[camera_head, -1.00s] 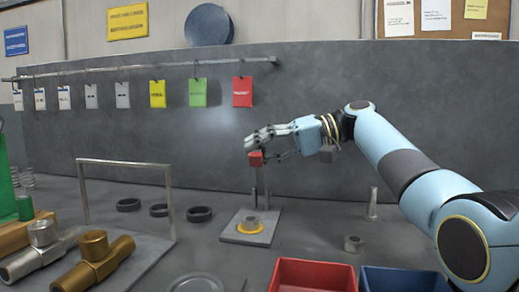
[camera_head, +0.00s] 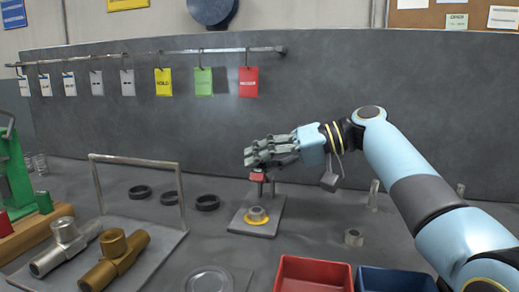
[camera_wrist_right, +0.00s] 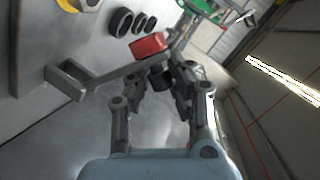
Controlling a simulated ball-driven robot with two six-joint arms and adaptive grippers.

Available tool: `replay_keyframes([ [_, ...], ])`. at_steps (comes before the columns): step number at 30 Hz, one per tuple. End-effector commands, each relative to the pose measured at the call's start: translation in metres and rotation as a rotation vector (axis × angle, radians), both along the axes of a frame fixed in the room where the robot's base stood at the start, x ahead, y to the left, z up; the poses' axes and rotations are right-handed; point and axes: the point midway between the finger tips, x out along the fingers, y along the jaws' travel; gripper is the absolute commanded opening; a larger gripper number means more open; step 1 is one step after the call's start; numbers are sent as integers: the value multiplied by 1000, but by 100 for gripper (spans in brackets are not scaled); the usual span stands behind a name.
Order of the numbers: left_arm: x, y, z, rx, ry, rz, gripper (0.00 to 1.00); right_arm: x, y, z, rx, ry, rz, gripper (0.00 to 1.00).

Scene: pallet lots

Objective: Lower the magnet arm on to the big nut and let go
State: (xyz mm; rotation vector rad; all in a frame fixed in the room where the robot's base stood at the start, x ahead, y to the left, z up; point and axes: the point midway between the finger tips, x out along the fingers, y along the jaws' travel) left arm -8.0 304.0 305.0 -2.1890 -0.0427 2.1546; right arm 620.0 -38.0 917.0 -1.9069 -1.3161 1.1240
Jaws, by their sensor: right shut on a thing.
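The magnet arm is a grey bar (camera_wrist_right: 112,76) on a post; its red block (camera_head: 258,177) hangs above the stand's grey plate (camera_head: 274,228). The big nut (camera_head: 256,213) sits on that plate inside a yellow ring, a clear gap below the red block. My right gripper (camera_head: 250,157) is shut on the magnet arm, just above the red block. In the right wrist view the fingers (camera_wrist_right: 160,78) close around the bar beside the red block (camera_wrist_right: 148,45); the exact contact is partly hidden. The nut is not clear there. My left gripper is not in view.
A red bin (camera_head: 312,274) and a blue bin (camera_head: 396,280) stand at the front. Several black rings (camera_head: 207,202), a metal frame (camera_head: 136,162) and pipe tees (camera_head: 116,259) are to the left.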

Motion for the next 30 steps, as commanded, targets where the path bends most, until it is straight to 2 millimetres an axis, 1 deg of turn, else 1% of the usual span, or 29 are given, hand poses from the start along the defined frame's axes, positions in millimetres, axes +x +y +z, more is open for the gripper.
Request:
replay_keyframes([
  [6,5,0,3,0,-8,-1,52,-4,-1,-4,-3,9,4,0],
  [16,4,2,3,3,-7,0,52,-5,0,-5,0,14,6,0],
  [17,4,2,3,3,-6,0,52,-5,0,-5,0,14,6,17],
  [23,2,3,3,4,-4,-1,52,-4,0,-4,1,9,4,43],
  [30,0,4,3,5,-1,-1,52,-3,1,-2,2,5,4,44],
])
